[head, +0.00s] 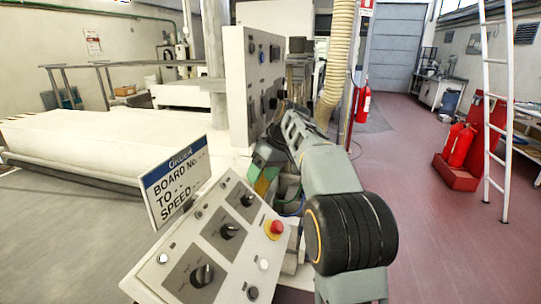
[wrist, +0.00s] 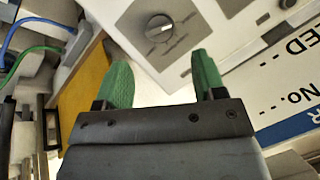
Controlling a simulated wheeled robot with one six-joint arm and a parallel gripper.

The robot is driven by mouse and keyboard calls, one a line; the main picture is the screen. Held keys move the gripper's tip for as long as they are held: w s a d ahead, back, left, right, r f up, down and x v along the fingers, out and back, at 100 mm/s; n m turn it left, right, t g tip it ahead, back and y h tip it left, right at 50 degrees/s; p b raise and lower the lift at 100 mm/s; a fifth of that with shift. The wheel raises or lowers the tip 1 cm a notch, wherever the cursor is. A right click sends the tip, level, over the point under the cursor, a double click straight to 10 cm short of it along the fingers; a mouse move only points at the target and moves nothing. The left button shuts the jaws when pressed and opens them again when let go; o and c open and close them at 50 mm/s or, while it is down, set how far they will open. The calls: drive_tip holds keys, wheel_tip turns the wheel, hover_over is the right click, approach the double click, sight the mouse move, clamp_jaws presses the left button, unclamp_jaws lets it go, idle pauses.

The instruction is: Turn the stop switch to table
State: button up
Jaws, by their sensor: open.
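A sloped light-grey control panel (head: 183,235) shows three black rotary switches in a row: an upper one (head: 247,199), a middle one (head: 229,231) and a lower one (head: 203,274). Their labels are too small to read, so I cannot tell which is the stop switch. In the wrist view one black rotary switch (wrist: 160,28) with a pale pointer mark lies beyond my gripper (wrist: 163,78), roughly in line with the gap between the fingers. The green fingers are apart, with nothing between them. In the head view my gripper (head: 266,180) is at the panel's upper edge, partly hidden.
A red mushroom button (head: 276,228) on a yellow collar sits on the panel's right side. A board sign (head: 178,178) stands at its left edge and also shows in the wrist view (wrist: 290,85). A tall grey cabinet (head: 236,95) stands behind.

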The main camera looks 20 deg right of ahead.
drive_tip(key=p+v, duration=0.1)
drive_tip(key=v, duration=0.5)
drive_tip(key=shift+r, duration=0.2)
drive_tip(key=shift+d, duration=0.1)
